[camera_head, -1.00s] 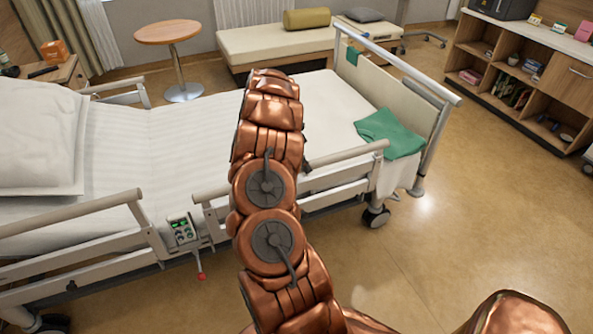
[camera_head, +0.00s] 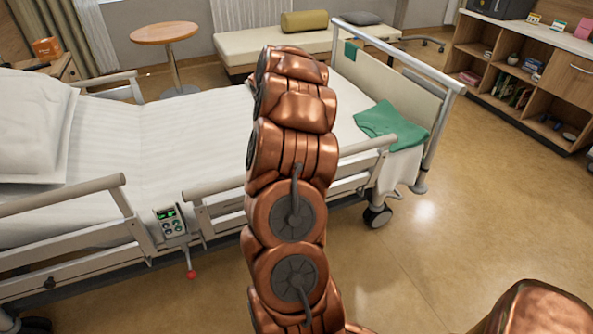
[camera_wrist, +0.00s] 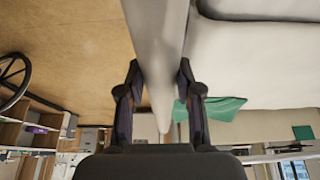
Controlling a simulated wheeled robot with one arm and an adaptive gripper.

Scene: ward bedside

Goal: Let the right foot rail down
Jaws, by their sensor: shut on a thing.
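The right foot rail (camera_head: 219,187) is the grey-topped rail on the bed's near side, towards the foot end. It stands raised above the mattress edge in the head view. My arm crosses in front of its middle and hides my gripper there. In the wrist view my gripper (camera_wrist: 158,88) has a finger on each side of the rail's long pale bar (camera_wrist: 157,40) and is shut on it. A lever with a red knob (camera_head: 191,274) hangs below a control box (camera_head: 170,222) at the rail's head-side end.
The near head rail (camera_head: 65,195) is raised at the left. A green cloth (camera_head: 390,125) lies at the bed's foot end by the footboard. A castor wheel (camera_head: 377,216) stands below. The floor (camera_head: 440,240) right of the bed is clear. Shelves (camera_head: 530,75) stand at far right.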

